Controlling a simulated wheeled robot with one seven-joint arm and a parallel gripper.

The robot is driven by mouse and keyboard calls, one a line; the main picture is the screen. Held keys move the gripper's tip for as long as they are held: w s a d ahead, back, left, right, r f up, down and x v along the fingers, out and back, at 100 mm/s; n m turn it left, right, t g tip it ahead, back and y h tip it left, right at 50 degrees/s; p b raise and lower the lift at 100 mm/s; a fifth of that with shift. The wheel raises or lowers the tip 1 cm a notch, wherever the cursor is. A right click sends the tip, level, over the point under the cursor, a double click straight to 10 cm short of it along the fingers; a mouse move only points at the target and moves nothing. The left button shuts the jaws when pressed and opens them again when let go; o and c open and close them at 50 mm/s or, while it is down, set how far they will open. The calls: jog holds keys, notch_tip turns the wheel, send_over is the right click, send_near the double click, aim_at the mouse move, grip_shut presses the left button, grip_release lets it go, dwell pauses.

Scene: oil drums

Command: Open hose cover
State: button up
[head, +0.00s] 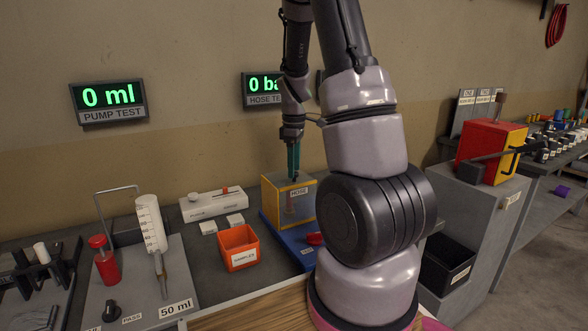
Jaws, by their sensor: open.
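The hose cover (283,208) is a box with yellow edges and see-through sides, labelled HOSE. It stands closed on a blue base (302,254) on the workbench. Something reddish shows dimly inside it. My gripper (293,178) points down at the top of the cover, with its teal fingers at about the top edge. I cannot tell whether the fingertips touch the cover. The gripper is open, and nothing shows between its fingers. My arm hides the right side of the base and the bench behind it.
An orange samples bin (238,247) stands left of the cover. Further left are a pump stand (152,225) and a red-capped bottle (103,260). A white device (211,205) lies near the wall. A red and yellow box (490,152) stands at the right.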

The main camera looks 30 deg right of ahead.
jog(key=shift+f, duration=0.5)
jog(key=shift+c, duration=0.3)
grip_shut()
jog(key=shift+d, duration=0.1)
dwell(0.8)
